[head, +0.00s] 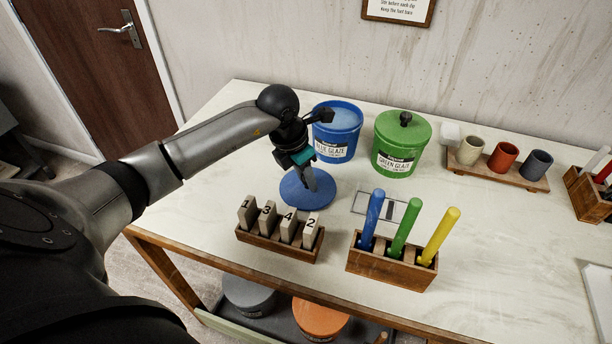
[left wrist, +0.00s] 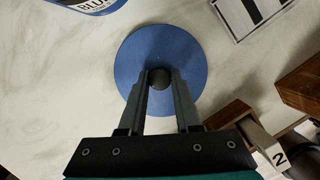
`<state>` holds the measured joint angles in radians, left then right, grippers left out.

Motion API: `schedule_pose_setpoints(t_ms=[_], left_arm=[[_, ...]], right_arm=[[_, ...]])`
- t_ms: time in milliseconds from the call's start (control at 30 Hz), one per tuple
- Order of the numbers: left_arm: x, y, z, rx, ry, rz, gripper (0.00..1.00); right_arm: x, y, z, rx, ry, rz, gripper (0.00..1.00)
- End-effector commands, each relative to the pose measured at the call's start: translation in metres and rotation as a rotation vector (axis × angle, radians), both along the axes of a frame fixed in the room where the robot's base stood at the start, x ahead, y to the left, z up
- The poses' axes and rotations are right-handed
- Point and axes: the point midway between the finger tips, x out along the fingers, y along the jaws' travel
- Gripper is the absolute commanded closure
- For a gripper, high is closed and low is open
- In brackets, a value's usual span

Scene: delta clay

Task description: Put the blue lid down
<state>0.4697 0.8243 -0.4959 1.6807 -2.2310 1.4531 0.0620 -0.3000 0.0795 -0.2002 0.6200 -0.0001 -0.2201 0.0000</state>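The blue lid (head: 307,190) is a flat round disc with a dark knob, level at the tabletop, in front of the blue glaze bucket (head: 337,132). I cannot tell if it touches the table. My left gripper (head: 311,184) points down over it. In the left wrist view the fingers (left wrist: 161,80) close on both sides of the knob, with the lid (left wrist: 160,48) spread out around it. The blue bucket is open, with pale blue glaze inside. My right gripper is not in view.
The green glaze bucket (head: 401,145) stands lidded right of the blue one. A rack of numbered tiles (head: 279,242) and a holder with blue, green and yellow sticks (head: 393,265) stand close in front. A board with cups (head: 497,171) is at right. A marked card (head: 385,207) lies nearby.

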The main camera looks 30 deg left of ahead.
Motion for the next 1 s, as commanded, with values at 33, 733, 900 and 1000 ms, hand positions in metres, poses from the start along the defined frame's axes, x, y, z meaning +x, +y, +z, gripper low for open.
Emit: schedule_pose_setpoints(t_ms=[33,733,900,1000], left_arm=[[0.000,0.000,0.000,0.000,0.000,0.001,0.63],[-0.004,0.003,0.026,0.002,-0.004,0.000,0.38],[-0.014,0.007,0.063,0.003,-0.003,-0.001,0.38],[-0.019,0.008,0.083,0.003,-0.004,0.000,0.38]], right_arm=[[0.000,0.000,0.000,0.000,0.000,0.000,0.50],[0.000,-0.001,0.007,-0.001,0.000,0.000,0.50],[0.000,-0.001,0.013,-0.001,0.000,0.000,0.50],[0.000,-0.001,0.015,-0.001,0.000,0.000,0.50]])
